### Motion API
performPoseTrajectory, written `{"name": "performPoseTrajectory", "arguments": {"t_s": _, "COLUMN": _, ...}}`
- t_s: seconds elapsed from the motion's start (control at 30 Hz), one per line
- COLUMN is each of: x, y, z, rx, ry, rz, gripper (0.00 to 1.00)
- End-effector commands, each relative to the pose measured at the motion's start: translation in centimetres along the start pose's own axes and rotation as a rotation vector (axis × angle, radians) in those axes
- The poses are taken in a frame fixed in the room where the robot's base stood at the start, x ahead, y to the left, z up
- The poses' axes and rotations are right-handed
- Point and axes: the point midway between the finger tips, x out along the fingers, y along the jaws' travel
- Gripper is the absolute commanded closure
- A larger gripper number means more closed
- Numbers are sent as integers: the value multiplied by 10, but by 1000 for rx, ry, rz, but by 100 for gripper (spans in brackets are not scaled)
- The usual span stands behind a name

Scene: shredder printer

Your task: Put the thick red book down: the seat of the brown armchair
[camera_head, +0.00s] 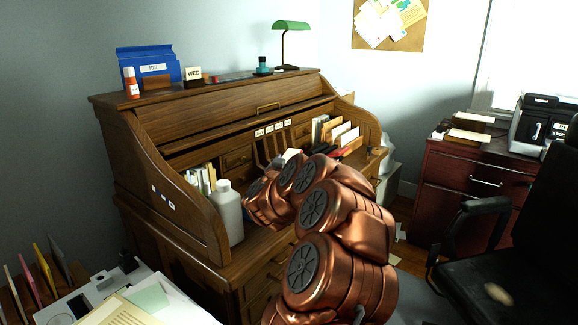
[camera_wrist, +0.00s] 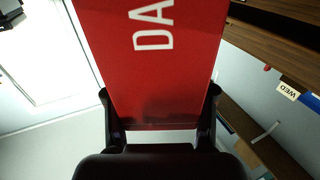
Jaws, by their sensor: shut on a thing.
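The thick red book (camera_wrist: 150,60) fills the upper middle of the wrist view, with white letters "DA" on its face. My gripper (camera_wrist: 159,95) is shut on it, with one dark finger at each side edge of the book. The far end of the book is cut off by the top of the picture. In the head view my copper arm reaches toward the desk, and my gripper and the book cannot be made out clearly behind it. I see no brown armchair in either view.
A wooden roll-top desk (camera_head: 215,105) stands beyond my arm, with a white bottle (camera_head: 228,214) on it. A black office chair (camera_head: 515,240) is at the right, near a dark red cabinet (camera_head: 455,189) bearing a black machine (camera_head: 540,125). A paper-covered surface (camera_head: 155,300) is at lower left.

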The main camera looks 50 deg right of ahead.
Motion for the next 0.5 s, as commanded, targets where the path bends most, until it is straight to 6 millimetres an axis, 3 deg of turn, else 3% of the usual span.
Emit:
{"name": "performPoseTrajectory", "arguments": {"t_s": 0.2, "x": 23, "y": -8, "z": -2, "rx": 0, "ry": 10, "rz": 3, "gripper": 100}}
{"name": "performPoseTrajectory", "arguments": {"t_s": 0.5, "x": 40, "y": -15, "z": 0, "rx": 0, "ry": 8, "rz": 1, "gripper": 100}}
